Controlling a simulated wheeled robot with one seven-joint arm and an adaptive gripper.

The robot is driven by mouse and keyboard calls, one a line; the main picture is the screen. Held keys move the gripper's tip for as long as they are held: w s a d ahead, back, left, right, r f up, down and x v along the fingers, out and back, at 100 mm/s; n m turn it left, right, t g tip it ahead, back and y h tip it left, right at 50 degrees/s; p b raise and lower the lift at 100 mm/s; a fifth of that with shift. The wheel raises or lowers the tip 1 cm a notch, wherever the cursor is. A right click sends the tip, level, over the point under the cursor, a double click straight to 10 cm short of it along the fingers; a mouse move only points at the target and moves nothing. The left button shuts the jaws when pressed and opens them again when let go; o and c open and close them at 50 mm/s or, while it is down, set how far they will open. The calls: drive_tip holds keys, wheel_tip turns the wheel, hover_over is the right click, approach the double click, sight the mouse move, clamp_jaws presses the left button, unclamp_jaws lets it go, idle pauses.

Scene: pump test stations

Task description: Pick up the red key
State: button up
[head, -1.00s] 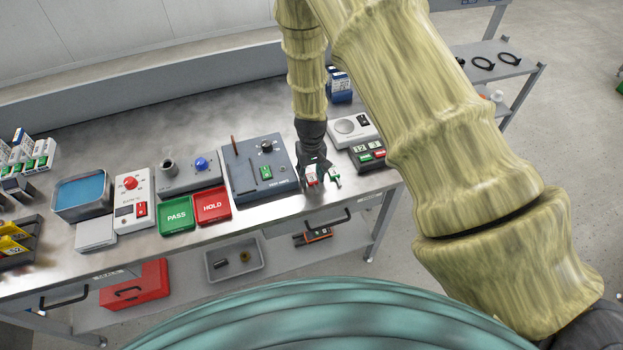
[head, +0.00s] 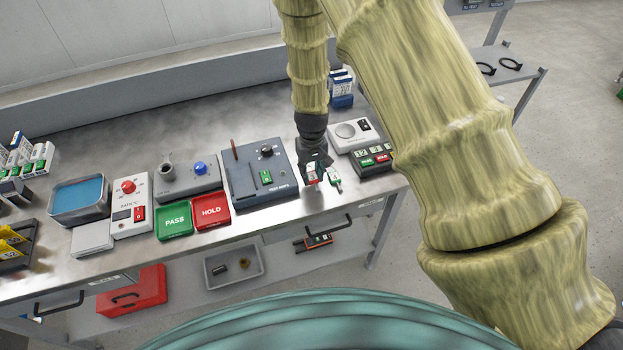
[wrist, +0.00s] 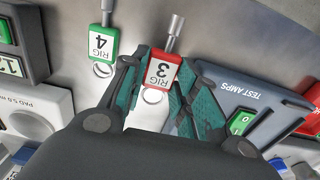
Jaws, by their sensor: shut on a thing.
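The red key (wrist: 161,70) has a red body, a white label reading RIG 3 and a metal shaft. My gripper (wrist: 157,80) is shut on it, with a finger on each side of its body. In the head view the red key (head: 312,172) shows below my gripper (head: 314,163), partly covered by the fingers. It appears slightly above the bench top, with a dark shadow below it.
The grey test-amps box (head: 258,172) stands close to the left of my gripper. A small device with a display (head: 373,158) and a white scale-like device (head: 353,134) stand to the right. Red HOLD (head: 211,208) and green PASS (head: 174,220) trays lie farther left.

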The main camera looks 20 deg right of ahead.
drive_tip(key=s+r+b, duration=0.1)
drive_tip(key=s+b, duration=0.4)
drive_tip(key=s, duration=1.1)
drive_tip(key=shift+r, duration=0.4)
drive_tip(key=shift+a, duration=0.1)
drive_tip(key=shift+f, duration=0.1)
